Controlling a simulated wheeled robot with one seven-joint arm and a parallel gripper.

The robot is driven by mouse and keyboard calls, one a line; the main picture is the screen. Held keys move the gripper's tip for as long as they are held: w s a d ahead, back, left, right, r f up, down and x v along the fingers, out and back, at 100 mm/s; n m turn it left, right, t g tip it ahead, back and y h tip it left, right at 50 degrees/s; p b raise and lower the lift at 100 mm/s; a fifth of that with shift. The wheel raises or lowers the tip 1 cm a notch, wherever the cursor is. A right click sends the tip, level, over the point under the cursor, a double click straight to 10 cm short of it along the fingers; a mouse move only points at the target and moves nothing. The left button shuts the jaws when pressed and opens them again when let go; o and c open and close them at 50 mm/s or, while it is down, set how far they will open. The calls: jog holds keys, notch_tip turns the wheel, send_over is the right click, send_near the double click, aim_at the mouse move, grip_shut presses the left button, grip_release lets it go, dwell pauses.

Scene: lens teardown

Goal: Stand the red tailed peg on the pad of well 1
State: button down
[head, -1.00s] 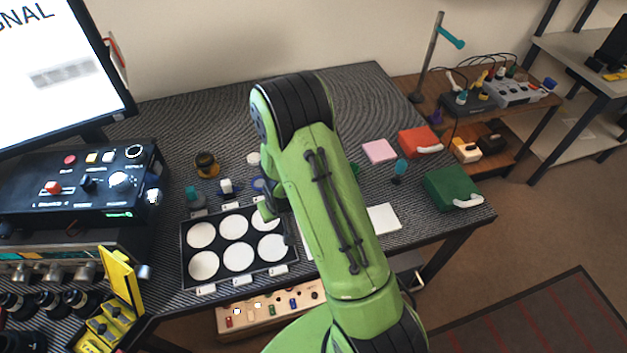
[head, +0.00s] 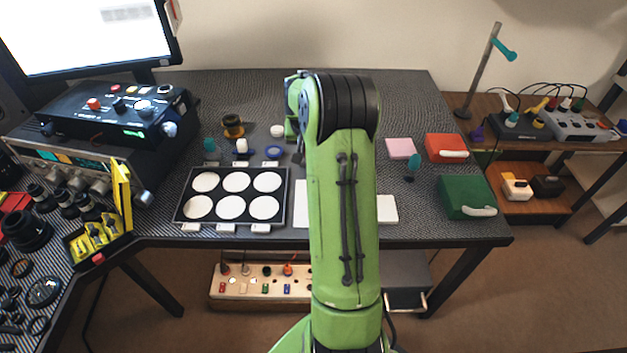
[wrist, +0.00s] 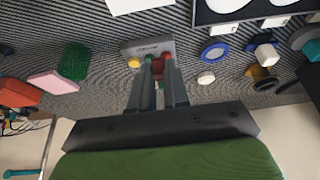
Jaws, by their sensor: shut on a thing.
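The tray (head: 178,214) holds white round pads in two rows on the table, left of my arm in the head view. I cannot read which pad is well 1. The tray's edge also shows at the top right of the wrist view (wrist: 240,14). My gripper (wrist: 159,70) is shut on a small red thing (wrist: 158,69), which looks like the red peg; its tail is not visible. The fingers are close to a grey block (wrist: 137,46) with yellow, green and red round tops.
A blue ring (head: 273,153), a white round piece (head: 277,130) and a dark-and-amber part (head: 232,126) stand behind the tray. A pink pad (head: 400,148), a red box (head: 445,146) and a green box (head: 464,196) are at right.

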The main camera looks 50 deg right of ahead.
notch_tip(320, 180, down, 10)
jog(key=b, duration=0.3)
jog(key=shift+d+r, duration=0.1)
jog(key=c, duration=1.1)
grip_release()
